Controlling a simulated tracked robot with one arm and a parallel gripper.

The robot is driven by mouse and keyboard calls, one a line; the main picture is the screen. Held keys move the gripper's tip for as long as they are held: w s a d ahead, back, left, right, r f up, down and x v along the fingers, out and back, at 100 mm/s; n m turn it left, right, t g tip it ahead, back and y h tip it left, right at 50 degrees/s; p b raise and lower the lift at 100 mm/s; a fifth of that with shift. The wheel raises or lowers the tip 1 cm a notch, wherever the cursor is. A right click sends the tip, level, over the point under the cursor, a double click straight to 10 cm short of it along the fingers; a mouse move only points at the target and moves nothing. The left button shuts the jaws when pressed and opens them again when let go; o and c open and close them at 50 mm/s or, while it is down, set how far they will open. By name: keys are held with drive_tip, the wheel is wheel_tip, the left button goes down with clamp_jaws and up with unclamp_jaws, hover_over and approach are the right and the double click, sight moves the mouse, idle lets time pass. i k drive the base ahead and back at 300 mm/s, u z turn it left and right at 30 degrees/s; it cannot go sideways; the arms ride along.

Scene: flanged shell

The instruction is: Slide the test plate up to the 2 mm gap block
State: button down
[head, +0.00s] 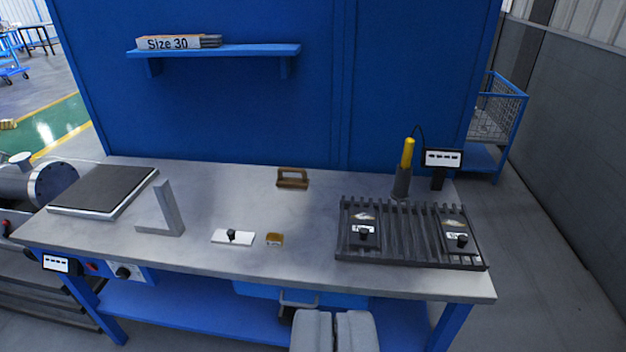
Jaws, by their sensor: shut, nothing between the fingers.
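A flat white plate with a black knob (232,238), which looks like the test plate, lies on the bench. A small brass-coloured block (275,240), which looks like the 2 mm gap block, sits just right of it. A narrow strip of bare bench shows between them. My gripper (333,316) is at the bottom of the head view, in front of the bench edge. Its two grey fingers are shut and empty, well away from plate and block.
A grey angle piece (164,218) stands left of the plate, with a dark-topped slab (103,190) farther left. A brown handled block (292,178) is behind. A dark slatted rack (400,250) and a yellow-topped tool (406,160) occupy the right. The bench centre (235,200) is clear.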

sight(231, 237)
drive_tip(key=z, duration=0.05)
drive_tip(key=i, duration=1.8)
drive_tip(key=u, duration=0.5)
